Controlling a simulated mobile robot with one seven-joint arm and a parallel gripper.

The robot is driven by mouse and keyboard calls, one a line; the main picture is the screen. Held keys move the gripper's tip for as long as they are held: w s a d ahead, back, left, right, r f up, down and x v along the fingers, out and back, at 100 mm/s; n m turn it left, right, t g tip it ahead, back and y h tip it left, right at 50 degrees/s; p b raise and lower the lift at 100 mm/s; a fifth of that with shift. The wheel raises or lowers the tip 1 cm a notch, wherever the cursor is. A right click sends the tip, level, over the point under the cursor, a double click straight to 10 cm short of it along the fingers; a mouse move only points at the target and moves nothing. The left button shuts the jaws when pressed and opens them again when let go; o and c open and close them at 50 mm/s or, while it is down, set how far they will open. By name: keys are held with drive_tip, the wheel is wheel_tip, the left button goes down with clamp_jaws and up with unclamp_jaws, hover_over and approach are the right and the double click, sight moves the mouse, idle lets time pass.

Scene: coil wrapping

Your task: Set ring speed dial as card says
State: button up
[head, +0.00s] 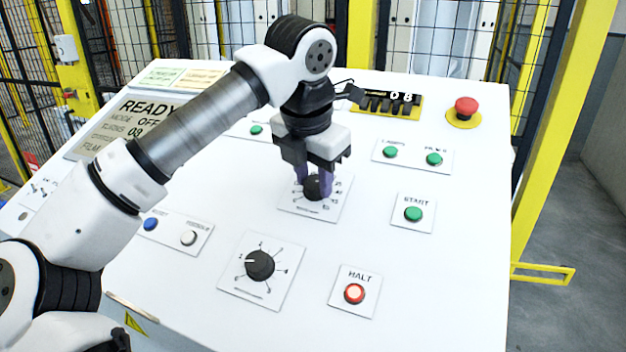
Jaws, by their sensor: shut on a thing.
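My gripper (313,180) is over a black rotary dial (314,190) on a white plate in the middle of the sloped panel. Its purple-tipped fingers are shut on the dial from both sides. The dial's pointer and part of its scale are hidden by the fingers, and the lettering is too small to read. Two cards, one greenish and one yellowish (200,77), lie at the panel's top left, and their text is too small to read.
A green START button (413,214) and a red emergency mushroom button (466,107) are at right. A display (105,125) reading READY is partly behind my arm. Yellow-framed fencing surrounds the panel.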

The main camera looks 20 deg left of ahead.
drive_tip(key=shift+m, duration=1.6)
drive_tip(key=shift+r, duration=0.1)
drive_tip(key=o, duration=1)
drive_tip(key=shift+c, duration=0.2)
drive_tip(key=p+v, duration=0.8)
drive_tip(key=v, duration=0.5)
drive_tip(key=shift+s+d+r, duration=0.2)
drive_tip(key=shift+d+r, duration=0.1)
drive_tip(key=shift+d, duration=0.05)
